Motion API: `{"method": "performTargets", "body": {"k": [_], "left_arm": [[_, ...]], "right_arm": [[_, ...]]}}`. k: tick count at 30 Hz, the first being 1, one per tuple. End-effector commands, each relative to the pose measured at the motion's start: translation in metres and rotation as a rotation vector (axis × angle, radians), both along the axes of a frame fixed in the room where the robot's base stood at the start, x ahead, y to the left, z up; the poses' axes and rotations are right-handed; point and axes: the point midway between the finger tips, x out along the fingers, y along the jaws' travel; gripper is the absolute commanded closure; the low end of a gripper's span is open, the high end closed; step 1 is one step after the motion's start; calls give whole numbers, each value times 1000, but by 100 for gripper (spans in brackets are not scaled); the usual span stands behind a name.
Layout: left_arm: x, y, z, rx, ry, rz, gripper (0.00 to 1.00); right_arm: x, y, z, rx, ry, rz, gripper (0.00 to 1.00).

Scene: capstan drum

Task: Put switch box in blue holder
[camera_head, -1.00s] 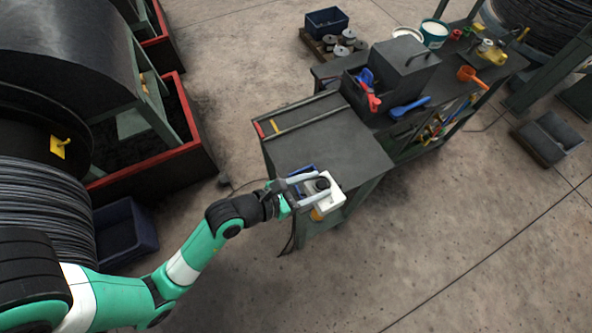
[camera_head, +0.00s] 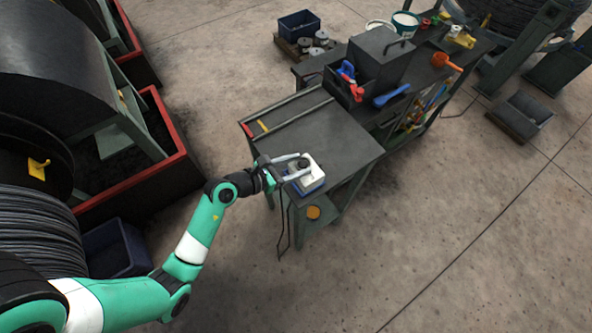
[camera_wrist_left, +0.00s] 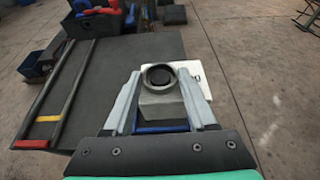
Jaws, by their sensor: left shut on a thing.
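The switch box (camera_head: 313,172) is white with a grey block and a dark round knob on top. My left gripper (camera_head: 302,161) is shut on its raised grey part, which shows between the fingers in the left wrist view (camera_wrist_left: 160,104). The blue holder (camera_head: 313,187) is at the near corner of the dark table, directly below the box. Its blue edge also shows in the left wrist view (camera_wrist_left: 162,127). The box hides most of the holder, and I cannot tell whether it rests in it or hovers just above. My right gripper is not in view.
The dark table top (camera_head: 325,130) is mostly clear, with raised rails on its far left side. A dark grey box (camera_head: 382,58) and a blue tool (camera_head: 391,95) stand on the adjoining bench. An orange round thing (camera_head: 313,212) is below the table top.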

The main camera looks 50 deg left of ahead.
Motion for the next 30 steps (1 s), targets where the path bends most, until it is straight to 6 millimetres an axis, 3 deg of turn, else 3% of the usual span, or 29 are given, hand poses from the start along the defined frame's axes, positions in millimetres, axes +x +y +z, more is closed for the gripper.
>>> {"method": "performTargets", "body": {"k": [3, 6, 11, 18, 29, 30], "left_arm": [[9, 14, -20, 0, -6, 3, 100], [13, 19, -24, 0, -7, 3, 100], [14, 21, -28, 1, -6, 1, 100], [16, 23, -61, 0, -5, 2, 100], [16, 23, -64, 1, -6, 1, 100], [15, 23, -65, 1, -2, 0, 39]], "right_arm": [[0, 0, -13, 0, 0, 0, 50], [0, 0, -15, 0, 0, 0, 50], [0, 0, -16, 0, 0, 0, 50], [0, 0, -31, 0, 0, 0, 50], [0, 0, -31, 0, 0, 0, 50], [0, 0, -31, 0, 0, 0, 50]]}}
